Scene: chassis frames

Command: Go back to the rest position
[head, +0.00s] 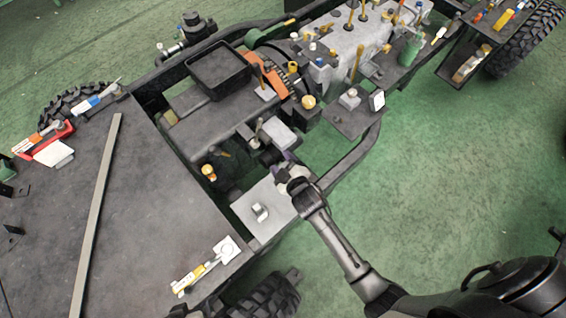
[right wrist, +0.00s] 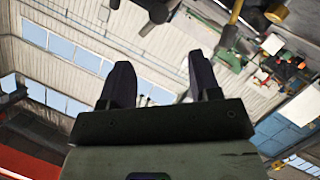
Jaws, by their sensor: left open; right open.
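My right arm enters the head view from the lower right and reaches over the chassis. My right gripper (head: 283,168) is near the edge of the light grey plate, beside dark chassis parts; the exact gap cannot be told. In the right wrist view its two dark fingers (right wrist: 160,85) stand apart with nothing between them. I cannot make out my left gripper in the head view. The rest position itself is not marked in either view.
The chassis frame (head: 350,160) carries a black open tray (head: 219,72), a grey engine block (head: 345,55) with several upright yellow-topped pins, and a dark flat deck (head: 150,190) with a long bar. Wheels stand at its sides. Green floor (head: 460,170) is clear at the right.

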